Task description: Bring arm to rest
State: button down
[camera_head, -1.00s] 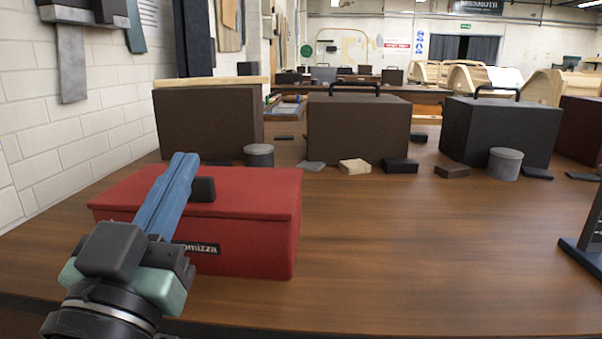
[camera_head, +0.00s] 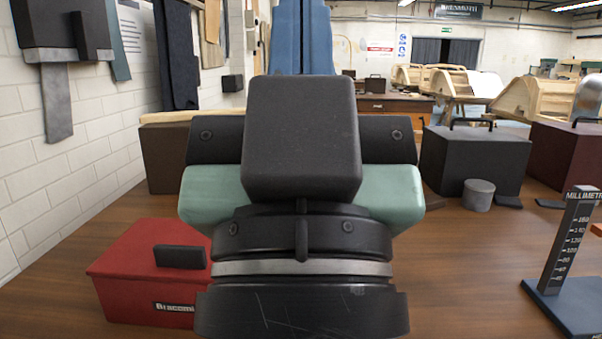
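My gripper (camera_head: 301,35) stands large and close in the middle of the head view, pointing up. Its two blue fingers lie side by side with only a thin line between them, so it looks shut, with nothing seen in it. The fingertips run out at the top edge. The black and pale green gripper body (camera_head: 302,140) and wrist below it hide the centre of the bench. The gripper appears raised above the bench and nearer to me than the red box (camera_head: 130,265) at the lower left.
The wooden bench (camera_head: 480,260) carries a dark case (camera_head: 470,160), a grey round tin (camera_head: 478,195), a maroon case (camera_head: 570,160) and, at the right edge, a millimetre gauge stand (camera_head: 565,250). A brown case (camera_head: 165,160) is partly hidden. A white brick wall (camera_head: 80,170) borders the left.

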notch_tip(320, 180, up, 20)
jog(key=p, duration=1.7)
